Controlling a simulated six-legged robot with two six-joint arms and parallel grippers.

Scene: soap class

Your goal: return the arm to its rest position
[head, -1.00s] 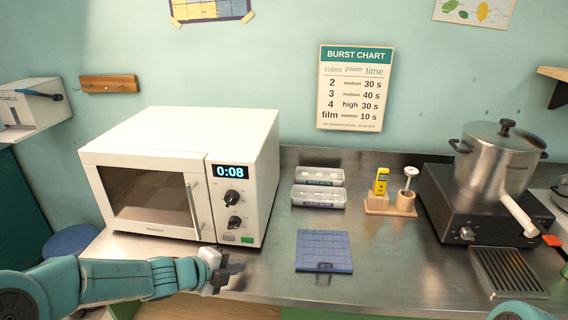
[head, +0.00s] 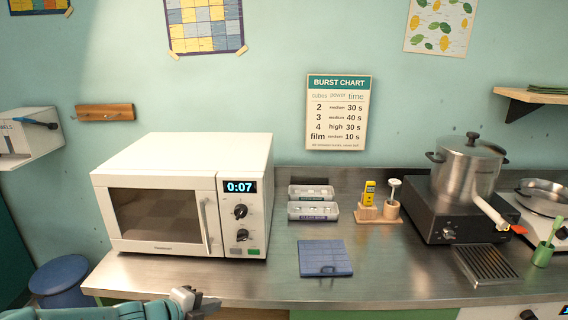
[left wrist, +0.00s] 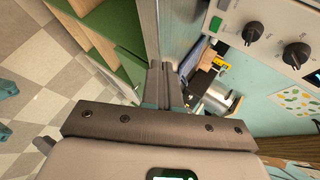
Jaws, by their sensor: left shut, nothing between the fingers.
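My left gripper (head: 201,302) is low in the head view, at the counter's front edge, below and in front of the white microwave (head: 158,200). Its fingers are shut with nothing between them. In the left wrist view the gripper fingers (left wrist: 166,88) are together, with the microwave's knobs and green button (left wrist: 215,24) at the upper right. My right gripper is not in view.
A blue gridded mat (head: 325,258) lies on the steel counter (head: 400,275). Behind it are two grey trays (head: 313,211) and a wooden holder (head: 379,216). A pot (head: 468,168) stands on a black burner at the right. A blue stool (head: 60,277) stands at the left.

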